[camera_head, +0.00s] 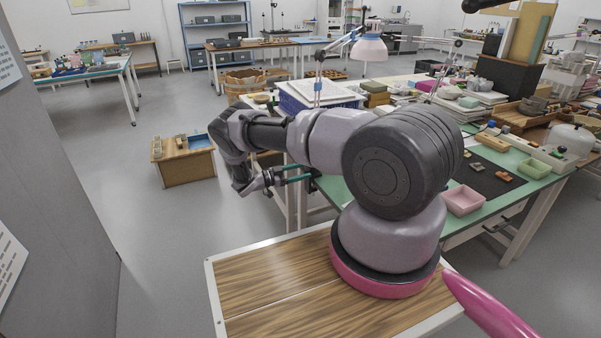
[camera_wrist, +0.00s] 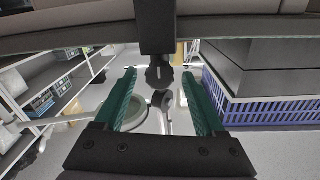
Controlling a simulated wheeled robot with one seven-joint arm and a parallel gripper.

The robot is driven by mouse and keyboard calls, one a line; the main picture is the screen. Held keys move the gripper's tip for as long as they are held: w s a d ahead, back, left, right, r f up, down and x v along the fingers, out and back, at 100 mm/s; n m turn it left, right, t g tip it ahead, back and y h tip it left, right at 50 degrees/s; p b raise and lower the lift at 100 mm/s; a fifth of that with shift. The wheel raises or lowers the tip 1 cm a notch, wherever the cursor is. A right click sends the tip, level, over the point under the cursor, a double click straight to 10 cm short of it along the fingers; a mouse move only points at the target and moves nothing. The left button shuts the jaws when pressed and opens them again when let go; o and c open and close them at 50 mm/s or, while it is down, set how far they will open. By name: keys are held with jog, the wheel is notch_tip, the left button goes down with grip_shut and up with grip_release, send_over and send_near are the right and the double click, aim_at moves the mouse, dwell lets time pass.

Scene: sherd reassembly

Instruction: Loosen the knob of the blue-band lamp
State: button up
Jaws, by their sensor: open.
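A desk lamp with a pale pink shade (camera_head: 369,48) and a thin jointed arm stands at the near workbench in the head view. Bluish bands (camera_head: 319,56) show on its arm; its knob is too small to make out there. My gripper (camera_head: 312,174) has two teal fingers, spread apart, low and in front of the bench edge. In the wrist view my gripper (camera_wrist: 162,103) is open with nothing clasped. A dark round knob-like part (camera_wrist: 160,76) with a light mark shows between and beyond the fingers. I cannot tell whether it belongs to the blue-band lamp.
A blue slatted crate (camera_head: 300,98) sits on the bench, close on the right in the wrist view (camera_wrist: 270,112). The green bench top (camera_head: 340,190) holds a pink tray (camera_head: 463,200) and several small items. A low wooden box (camera_head: 187,170) stands left on otherwise open floor.

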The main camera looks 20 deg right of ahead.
grip_shut()
jog(key=shift+n, duration=3.8)
jog(key=shift+a, duration=0.1)
grip_release()
